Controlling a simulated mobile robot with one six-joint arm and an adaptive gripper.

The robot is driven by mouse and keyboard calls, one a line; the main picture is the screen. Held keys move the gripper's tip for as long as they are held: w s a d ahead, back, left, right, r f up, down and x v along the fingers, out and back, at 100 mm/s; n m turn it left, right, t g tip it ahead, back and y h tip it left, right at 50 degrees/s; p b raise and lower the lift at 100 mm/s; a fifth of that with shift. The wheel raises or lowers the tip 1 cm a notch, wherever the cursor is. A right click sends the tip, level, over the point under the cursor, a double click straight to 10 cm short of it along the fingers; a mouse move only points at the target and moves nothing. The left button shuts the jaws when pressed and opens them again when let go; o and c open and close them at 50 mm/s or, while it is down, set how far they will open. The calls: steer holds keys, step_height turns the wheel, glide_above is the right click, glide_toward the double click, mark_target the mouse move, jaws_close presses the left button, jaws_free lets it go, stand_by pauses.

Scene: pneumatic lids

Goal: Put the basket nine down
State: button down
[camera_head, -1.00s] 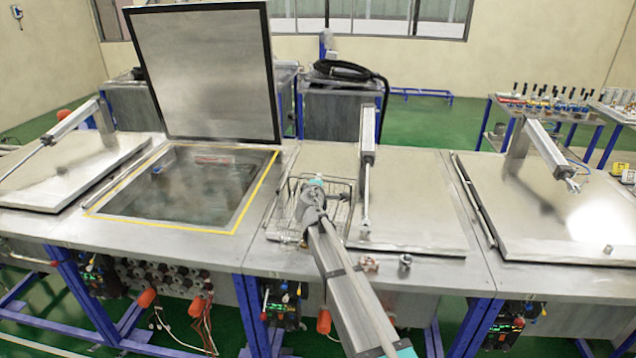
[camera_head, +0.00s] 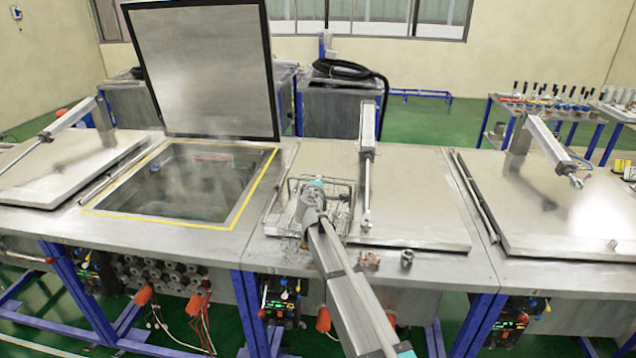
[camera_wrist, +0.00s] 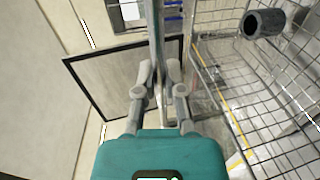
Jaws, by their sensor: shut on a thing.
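A wire basket (camera_head: 342,212) is at the worktop between the open tank and the closed lid with a cylinder. It also shows at the right of the wrist view (camera_wrist: 290,85), with a dark round-ended piece (camera_wrist: 263,22) inside. My gripper (camera_head: 313,193), with its teal body, is over the basket's left part and hides some of it. In the wrist view, my gripper (camera_wrist: 160,75) is shut on the upright metal part of the basket's handle. I cannot tell whether the basket's bottom touches the worktop. No number on the basket can be read.
The open tank (camera_head: 245,213) with a yellow edge is left of the basket, its lid (camera_head: 203,70) raised. A closed lid (camera_head: 420,200) with an upright cylinder (camera_head: 367,150) is just right of the basket. Small metal fittings (camera_head: 407,257) lie at the front edge.

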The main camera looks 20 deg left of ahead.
steer(key=shift+f, duration=0.15)
steer(key=c, duration=0.7)
jaws_free()
steer(key=shift+c, duration=0.2)
steer(key=shift+s+d, duration=0.1)
steer(key=shift+s, duration=0.1)
steer(key=p+v, duration=0.1)
steer(key=v, duration=1)
steer(key=shift+s, duration=0.4)
